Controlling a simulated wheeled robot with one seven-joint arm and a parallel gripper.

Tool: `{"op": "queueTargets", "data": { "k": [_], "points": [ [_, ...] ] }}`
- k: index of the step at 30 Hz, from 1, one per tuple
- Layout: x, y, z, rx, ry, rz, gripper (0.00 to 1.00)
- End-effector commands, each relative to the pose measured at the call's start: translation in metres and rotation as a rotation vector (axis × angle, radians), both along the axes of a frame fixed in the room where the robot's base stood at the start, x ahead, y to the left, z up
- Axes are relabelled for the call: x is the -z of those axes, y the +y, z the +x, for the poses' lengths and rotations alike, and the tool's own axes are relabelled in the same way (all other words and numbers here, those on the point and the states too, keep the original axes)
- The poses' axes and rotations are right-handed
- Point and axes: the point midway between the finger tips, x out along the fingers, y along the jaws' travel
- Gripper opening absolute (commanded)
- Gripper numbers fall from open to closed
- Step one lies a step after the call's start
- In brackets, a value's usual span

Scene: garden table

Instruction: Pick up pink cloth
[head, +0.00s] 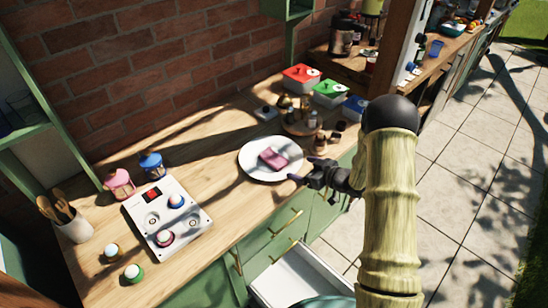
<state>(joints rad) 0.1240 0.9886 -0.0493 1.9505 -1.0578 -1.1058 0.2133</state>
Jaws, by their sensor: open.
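The pink cloth (273,158) lies folded on a white plate (256,170) on the wooden counter. My gripper (302,170) is open at the right edge of the plate, to the right of the cloth and apart from it. Its fingers point left toward the plate, and nothing shows between them. My arm comes in from the lower right and hides part of the counter's front edge and the floor.
Behind the plate stand a round tray (299,128) with small bottles and red, green and blue lidded boxes (301,78). A white panel (167,215) with knobs lies to the left. Below the counter, a white drawer (296,278) stands open.

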Motion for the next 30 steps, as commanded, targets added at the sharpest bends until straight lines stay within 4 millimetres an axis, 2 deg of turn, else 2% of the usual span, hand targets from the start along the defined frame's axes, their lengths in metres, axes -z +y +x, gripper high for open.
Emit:
{"op": "queueTargets", "data": {
  "k": [1,9,23,30],
  "points": [
    [0.002,0.008,0.005,-0.003,0.001,0.001,0.85],
    [0.019,0.036,0.032,-0.001,0.000,0.000,0.85],
    [0.023,0.041,0.038,0.000,0.001,-0.001,0.85],
    [0.033,0.063,0.056,-0.003,0.000,0.000,0.85]
  ]
}}
